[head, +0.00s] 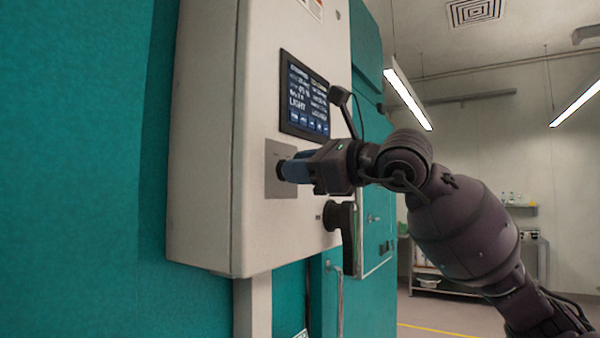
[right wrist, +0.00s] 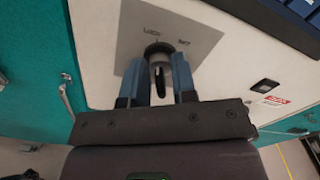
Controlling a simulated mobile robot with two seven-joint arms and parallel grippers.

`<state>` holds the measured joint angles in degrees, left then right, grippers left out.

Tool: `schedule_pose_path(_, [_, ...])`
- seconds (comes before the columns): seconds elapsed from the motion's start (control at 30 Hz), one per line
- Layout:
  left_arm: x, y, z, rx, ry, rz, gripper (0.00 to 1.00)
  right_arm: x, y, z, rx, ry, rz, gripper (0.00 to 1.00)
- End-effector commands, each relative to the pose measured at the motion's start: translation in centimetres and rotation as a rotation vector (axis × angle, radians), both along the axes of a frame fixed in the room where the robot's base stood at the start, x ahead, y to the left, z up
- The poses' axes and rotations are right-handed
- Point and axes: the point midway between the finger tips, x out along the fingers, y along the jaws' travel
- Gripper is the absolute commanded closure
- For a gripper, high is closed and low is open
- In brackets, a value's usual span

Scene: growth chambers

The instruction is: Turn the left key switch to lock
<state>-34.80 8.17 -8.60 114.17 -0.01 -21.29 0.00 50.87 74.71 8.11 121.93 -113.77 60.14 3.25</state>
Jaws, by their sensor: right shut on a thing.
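The key switch (right wrist: 158,50) sits on a grey plate (head: 276,190) on the front of a pale control box (head: 208,150). The plate also shows in the right wrist view (right wrist: 200,42), with the words LOCK and what looks like SET above the switch. My right gripper (head: 287,170) reaches the plate from the right. In the right wrist view its two blue fingers (right wrist: 157,76) stand on either side of the dark key (right wrist: 158,78) and are shut on it. The key's exact angle is hard to tell. My left gripper is not in view.
A lit screen (head: 304,97) is just above the plate. A black knob or handle (head: 342,222) juts out below my right gripper. Teal chamber walls (head: 75,170) flank the box. Open room lies to the right, with a bench (head: 455,290) at the back.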

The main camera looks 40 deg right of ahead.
Motion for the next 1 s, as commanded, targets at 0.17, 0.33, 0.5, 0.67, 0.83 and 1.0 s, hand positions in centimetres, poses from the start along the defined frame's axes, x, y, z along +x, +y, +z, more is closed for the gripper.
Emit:
schedule_pose_path(0.17, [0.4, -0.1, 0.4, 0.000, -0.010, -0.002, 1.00, 0.0, 0.0, -0.1, -0.016, -0.003, 0.000, 0.98])
schedule_pose_path(0.33, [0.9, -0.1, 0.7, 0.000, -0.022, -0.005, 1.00, 0.0, 0.0, -0.1, -0.017, -0.003, 0.000, 0.98])
schedule_pose_path(0.5, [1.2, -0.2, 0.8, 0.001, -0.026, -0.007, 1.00, 0.0, 0.0, -0.1, -0.017, -0.004, 0.001, 0.73])
schedule_pose_path(0.67, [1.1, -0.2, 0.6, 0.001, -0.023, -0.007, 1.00, 0.0, 0.0, -0.1, -0.015, -0.005, 0.000, 0.67])
schedule_pose_path(0.83, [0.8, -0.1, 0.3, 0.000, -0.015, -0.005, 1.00, 0.0, 0.0, 0.0, -0.015, -0.005, 0.000, 0.67])
schedule_pose_path(1.0, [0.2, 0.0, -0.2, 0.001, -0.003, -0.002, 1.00, -0.8, -0.4, -0.1, -0.015, -0.004, -0.001, 0.67])
